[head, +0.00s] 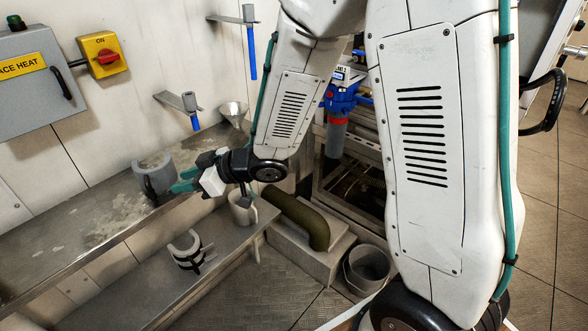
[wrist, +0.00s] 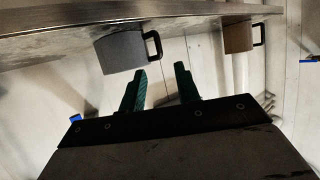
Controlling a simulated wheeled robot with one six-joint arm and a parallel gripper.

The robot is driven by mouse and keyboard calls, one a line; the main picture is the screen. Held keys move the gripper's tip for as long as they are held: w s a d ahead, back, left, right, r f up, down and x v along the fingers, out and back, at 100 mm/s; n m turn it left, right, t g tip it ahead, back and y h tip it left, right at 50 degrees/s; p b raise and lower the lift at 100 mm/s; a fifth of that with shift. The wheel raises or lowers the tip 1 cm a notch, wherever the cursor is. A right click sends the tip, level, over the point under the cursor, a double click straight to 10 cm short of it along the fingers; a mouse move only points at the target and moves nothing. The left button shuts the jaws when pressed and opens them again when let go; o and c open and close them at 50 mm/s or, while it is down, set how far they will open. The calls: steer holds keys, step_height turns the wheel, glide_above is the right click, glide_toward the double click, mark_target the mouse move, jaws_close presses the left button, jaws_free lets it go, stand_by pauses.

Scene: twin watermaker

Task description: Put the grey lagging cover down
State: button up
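A grey rounded cover with a black handle (head: 153,177), which I take for the grey lagging cover, stands on the upper metal bench in the head view. In the wrist view the grey cover (wrist: 121,54) appears upside down against the bench, with its handle facing the space ahead of the fingers. My gripper (head: 182,181) is just right of it in the head view. In the wrist view its two green fingers (wrist: 160,70) are spread with nothing between them. The fingertips look short of the handle.
A tan piece with a black handle (wrist: 238,38) is at the right in the wrist view. A pale half-shell with black straps (head: 188,251) lies on the lower shelf (head: 130,292). A white jug (head: 240,207), olive pipe (head: 300,216) and grey bucket (head: 368,267) stand nearby.

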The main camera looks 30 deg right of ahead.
steer(key=s+d+r+m+h, duration=0.1)
steer(key=d+r+m+h, duration=0.1)
steer(key=d+r+h, duration=0.3)
steer(key=s+d+r+m+t+h, duration=0.1)
steer(key=d+m+h, duration=0.1)
steer(key=d, duration=0.6)
steer(key=s+d+r+m+h, duration=0.1)
steer(key=d+r+m+h, duration=0.25)
steer(key=d, duration=0.25)
steer(key=s+d+r+m+g, duration=0.1)
steer(key=s+r+g, duration=0.1)
steer(key=s, duration=1)
steer(key=s+d+r+m+g, duration=0.1)
steer(key=s+g, duration=0.4)
steer(key=s, duration=0.8)
steer(key=shift+s+d+r+m+g+h, duration=0.2)
steer(key=shift+d+r+m+g+h, duration=0.15)
steer(key=shift+d+m, duration=0.25)
steer(key=shift+a, duration=0.15)
